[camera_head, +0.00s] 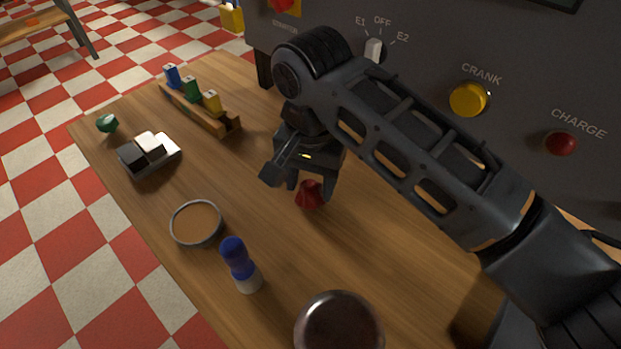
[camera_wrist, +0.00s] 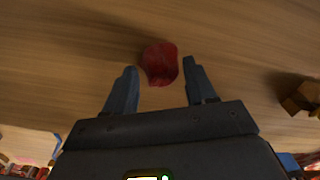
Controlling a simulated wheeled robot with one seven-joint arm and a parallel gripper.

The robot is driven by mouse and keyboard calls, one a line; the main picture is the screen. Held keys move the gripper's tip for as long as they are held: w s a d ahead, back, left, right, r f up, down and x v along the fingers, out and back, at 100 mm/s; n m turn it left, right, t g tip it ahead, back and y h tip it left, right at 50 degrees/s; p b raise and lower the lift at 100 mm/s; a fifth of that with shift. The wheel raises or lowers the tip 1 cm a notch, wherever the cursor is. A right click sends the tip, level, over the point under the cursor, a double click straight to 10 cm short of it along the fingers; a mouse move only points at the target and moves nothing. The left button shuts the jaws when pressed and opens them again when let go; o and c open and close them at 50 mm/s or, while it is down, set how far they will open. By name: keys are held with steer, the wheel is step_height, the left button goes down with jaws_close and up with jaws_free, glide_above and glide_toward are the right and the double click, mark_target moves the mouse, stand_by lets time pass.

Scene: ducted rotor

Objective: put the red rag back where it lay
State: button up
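The red rag (camera_head: 309,196) is a small crumpled heap at the middle of the wooden table, under my gripper. In the wrist view the rag (camera_wrist: 160,64) lies between and slightly beyond the fingertips, with a narrow gap on each side. My gripper (camera_head: 309,190) points down over it with its fingers apart; the fingers also show in the wrist view (camera_wrist: 160,66). The rag looks to be on or very near the table top; I cannot tell whether it touches all over. The gripper hides part of it in the head view.
A round dish (camera_head: 197,222), a blue-topped bottle (camera_head: 240,266) and a dark round object (camera_head: 338,322) stand nearer the front. A wooden rack (camera_head: 203,115) with coloured blocks, a small tray (camera_head: 165,158) with cubes and a green object (camera_head: 107,123) lie left. A control panel (camera_head: 420,75) rises behind.

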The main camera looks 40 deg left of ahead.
mark_target(311, 184)
steer(key=o, duration=0.5)
steer(key=shift+f, duration=0.1)
step_height(311, 184, up, 12)
steer(key=shift+d+r, duration=0.1)
stand_by(0.4)
stand_by(0.4)
